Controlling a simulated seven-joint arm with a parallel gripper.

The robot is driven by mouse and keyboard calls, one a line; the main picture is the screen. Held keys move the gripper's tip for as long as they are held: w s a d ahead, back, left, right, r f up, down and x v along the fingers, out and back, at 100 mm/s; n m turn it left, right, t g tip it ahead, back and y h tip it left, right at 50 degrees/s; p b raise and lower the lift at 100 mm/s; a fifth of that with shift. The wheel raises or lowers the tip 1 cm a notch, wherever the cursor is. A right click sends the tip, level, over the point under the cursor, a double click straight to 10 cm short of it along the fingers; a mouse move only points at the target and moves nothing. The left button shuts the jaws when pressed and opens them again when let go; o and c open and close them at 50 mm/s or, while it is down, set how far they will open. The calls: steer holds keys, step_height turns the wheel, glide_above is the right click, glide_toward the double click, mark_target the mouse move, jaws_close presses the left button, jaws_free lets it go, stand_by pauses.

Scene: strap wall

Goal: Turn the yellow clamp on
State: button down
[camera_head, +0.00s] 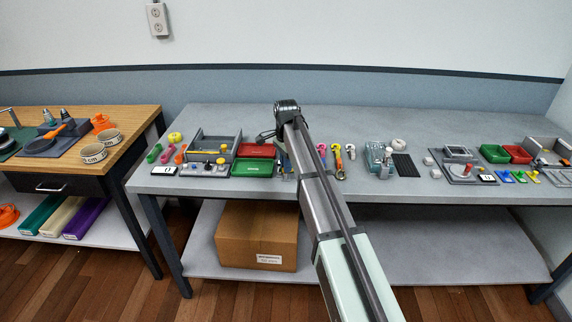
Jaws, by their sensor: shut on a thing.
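A yellow piece (337,150) stands in a short row of coloured pieces on the grey bench, just right of my arm. It looks like the yellow clamp, but it is too small to tell its shape or setting. A magenta piece (322,150) stands to its left and a silver-grey one (350,151) to its right. My arm rises from the lower right to a dark joint above the bench, left of this row. My gripper's fingers are hidden behind the arm, so what they touch does not show.
Left of my arm are a red tray (256,150), a green tray (252,169) and a grey open box (214,143). A blue-grey device (378,158) stands to the right of the row. A cardboard box (256,236) sits on the lower shelf. The bench's back strip is clear.

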steer(key=n, duration=0.5)
steer(key=shift+n, duration=0.3)
steer(key=n, duration=0.5)
steer(key=shift+n, duration=0.3)
steer(key=c, duration=1.2)
jaws_free()
steer(key=shift+r, duration=0.1)
step_height(320, 180, up, 14)
steer(key=shift+f, duration=0.15)
